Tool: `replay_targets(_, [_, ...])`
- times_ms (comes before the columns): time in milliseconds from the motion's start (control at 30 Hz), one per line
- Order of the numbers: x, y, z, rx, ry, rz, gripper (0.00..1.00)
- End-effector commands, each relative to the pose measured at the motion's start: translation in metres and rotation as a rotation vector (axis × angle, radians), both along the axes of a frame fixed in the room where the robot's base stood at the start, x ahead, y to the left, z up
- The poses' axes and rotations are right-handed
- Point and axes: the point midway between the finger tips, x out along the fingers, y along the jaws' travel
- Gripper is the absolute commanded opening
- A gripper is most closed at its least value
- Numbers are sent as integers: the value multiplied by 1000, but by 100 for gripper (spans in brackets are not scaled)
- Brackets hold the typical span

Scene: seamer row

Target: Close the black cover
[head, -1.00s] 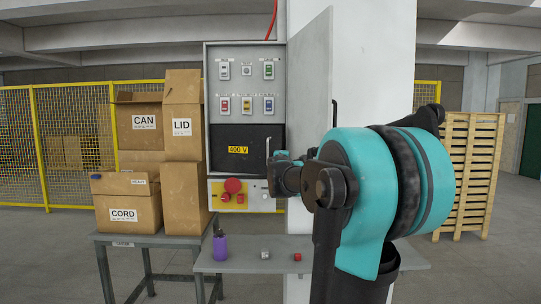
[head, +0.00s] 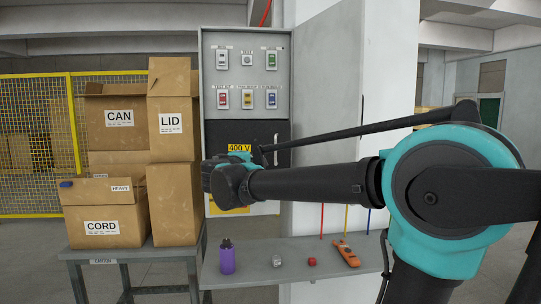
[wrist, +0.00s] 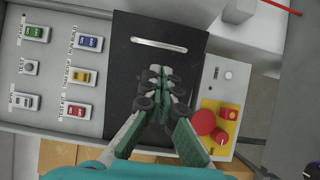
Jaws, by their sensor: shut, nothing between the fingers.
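The black cover (head: 222,135) is on the front of the grey cabinet, below two rows of switches. It bears a yellow 400 V label, and its lower part is hidden behind my gripper (head: 225,180). In the wrist view the cover (wrist: 130,80) looks close to flat with the cabinet front; I cannot tell whether a gap remains along its edge. Its pale bar handle (wrist: 158,45) runs along the upper edge there. My gripper (wrist: 160,78) is shut and empty, in front of the cover's face beside the handle. I cannot tell whether the fingertips touch the cover.
A red knob (wrist: 204,122) sits on a yellow plate by the cover. A shelf (head: 250,275) below the cabinet holds a purple bottle (head: 227,257), a red piece (head: 312,262) and an orange tool (head: 346,254). Cardboard boxes (head: 175,200) stand close on the left.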

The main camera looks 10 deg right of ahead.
Motion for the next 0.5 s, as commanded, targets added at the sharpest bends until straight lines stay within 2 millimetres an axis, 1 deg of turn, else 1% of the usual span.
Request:
replay_targets(167, [22, -14, 0, 0, 0, -5, 0])
replay_targets(500, [80, -47, -1, 0, 0, -4, 0])
